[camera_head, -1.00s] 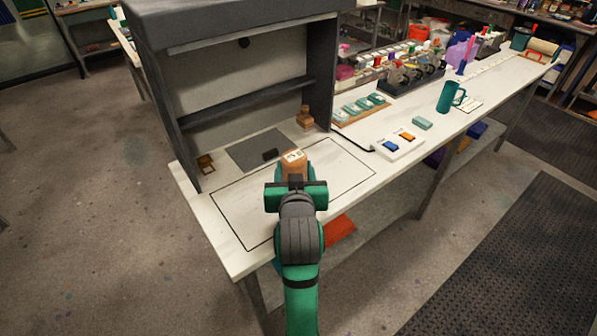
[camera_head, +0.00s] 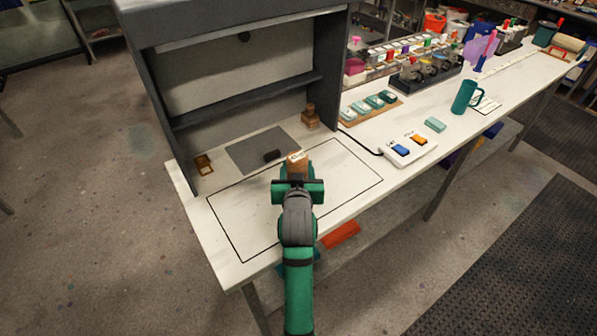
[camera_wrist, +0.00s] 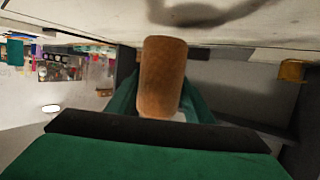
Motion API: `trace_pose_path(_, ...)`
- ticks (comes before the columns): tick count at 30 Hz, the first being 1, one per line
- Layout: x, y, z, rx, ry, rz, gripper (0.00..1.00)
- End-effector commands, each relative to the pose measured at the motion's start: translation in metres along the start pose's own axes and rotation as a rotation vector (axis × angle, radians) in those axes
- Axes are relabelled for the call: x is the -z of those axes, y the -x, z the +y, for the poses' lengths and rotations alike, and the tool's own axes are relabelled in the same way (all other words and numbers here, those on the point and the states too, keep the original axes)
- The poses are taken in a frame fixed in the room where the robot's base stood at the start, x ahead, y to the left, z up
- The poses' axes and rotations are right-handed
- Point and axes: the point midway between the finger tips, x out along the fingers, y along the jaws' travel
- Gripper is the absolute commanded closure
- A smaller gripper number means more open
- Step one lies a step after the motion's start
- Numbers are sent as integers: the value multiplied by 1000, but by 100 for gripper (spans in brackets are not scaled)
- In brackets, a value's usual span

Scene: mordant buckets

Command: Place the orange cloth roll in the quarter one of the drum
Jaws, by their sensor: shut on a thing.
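My gripper (camera_head: 297,181) is shut on a brown-orange cylinder (camera_head: 297,160) with a pale lettered top, held above the near part of the bench. The cylinder also shows in the wrist view (camera_wrist: 162,75), standing out between the fingers, its lower end hidden by the gripper. I cannot tell whether it is cloth or wood. No drum with quarters can be made out in either view. An orange flat thing (camera_head: 341,234) lies below the bench edge, partly hidden.
A grey open-front hood (camera_head: 152,100) stands on the white bench (camera_head: 230,240). Inside are a grey mat (camera_head: 250,153), a small dark block (camera_head: 272,155) and a brown wooden piece (camera_head: 311,117). The outlined bench area looks clear.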

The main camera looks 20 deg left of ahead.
Motion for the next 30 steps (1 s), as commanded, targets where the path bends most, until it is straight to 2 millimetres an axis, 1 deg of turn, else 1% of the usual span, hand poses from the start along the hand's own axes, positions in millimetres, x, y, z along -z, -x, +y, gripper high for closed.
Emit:
trace_pose_path(1,-10,-2,0,1,-1,-5,78)
trace_pose_path(5,-21,-6,-1,1,0,-2,78)
trace_pose_path(17,-25,-7,-1,2,0,-1,78)
trace_pose_path(18,-26,-7,-2,3,0,-2,51)
trace_pose_path(20,-26,-7,-2,3,0,-2,36)
trace_pose_path(21,-26,-7,-2,3,0,-2,34)
trace_pose_path(30,-24,-7,-1,2,0,-1,34)
